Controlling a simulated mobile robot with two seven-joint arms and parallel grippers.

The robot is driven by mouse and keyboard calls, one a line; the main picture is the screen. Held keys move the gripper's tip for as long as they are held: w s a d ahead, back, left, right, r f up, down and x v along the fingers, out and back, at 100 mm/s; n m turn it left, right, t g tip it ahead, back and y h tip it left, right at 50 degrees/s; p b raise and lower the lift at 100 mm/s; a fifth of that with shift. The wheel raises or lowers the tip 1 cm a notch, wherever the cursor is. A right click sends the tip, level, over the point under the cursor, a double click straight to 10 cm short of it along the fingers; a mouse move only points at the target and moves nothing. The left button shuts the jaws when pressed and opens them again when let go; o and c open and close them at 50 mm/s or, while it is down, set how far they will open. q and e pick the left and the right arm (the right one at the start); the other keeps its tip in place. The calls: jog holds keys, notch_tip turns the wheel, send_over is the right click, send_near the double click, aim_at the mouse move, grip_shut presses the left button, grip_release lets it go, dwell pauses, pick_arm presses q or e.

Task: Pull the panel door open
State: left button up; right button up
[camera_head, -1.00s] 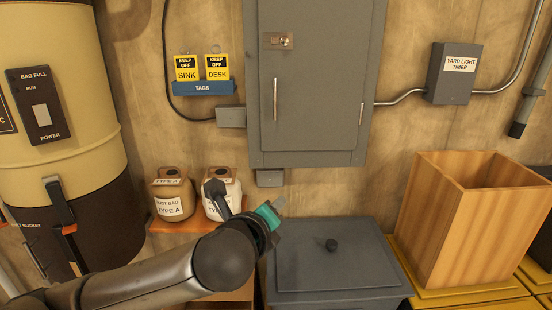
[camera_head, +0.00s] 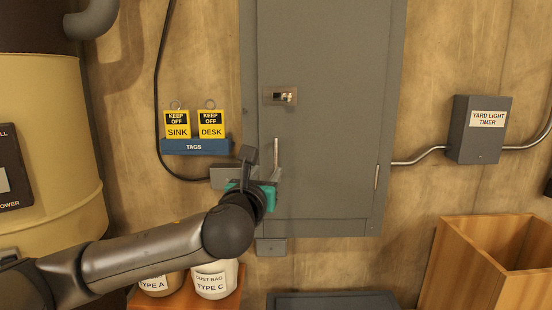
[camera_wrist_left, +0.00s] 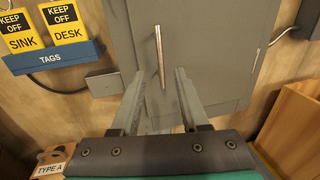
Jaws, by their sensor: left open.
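The grey panel door (camera_head: 335,110) is flat against its wall box and looks shut. Its thin upright metal handle (camera_head: 276,152) is near the door's left edge; it also shows in the left wrist view (camera_wrist_left: 160,52). A small latch plate (camera_head: 280,96) sits above the handle. My left gripper (camera_head: 262,172) is at the handle's lower part in the head view, partly covered by my own wrist. In the left wrist view its two fingers (camera_wrist_left: 160,82) are spread and empty, with the handle beyond and between their tips. Whether they touch the door cannot be told. My right gripper is out of view.
A blue tag holder (camera_head: 195,147) with yellow tags hangs left of the panel. Dust bag jars (camera_head: 213,281) stand below. A large drum (camera_head: 45,130) stands left.

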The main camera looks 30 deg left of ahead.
aim_at(275, 160)
pick_arm(q)
jog(key=x, duration=0.8)
jog(key=shift+p, duration=0.4)
jog(key=shift+x, duration=1.15)
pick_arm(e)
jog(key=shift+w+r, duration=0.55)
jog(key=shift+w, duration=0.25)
pick_arm(q)
jog(key=shift+f, duration=0.1)
jog(key=shift+c, duration=0.2)
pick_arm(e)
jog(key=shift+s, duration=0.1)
pick_arm(q)
grip_shut()
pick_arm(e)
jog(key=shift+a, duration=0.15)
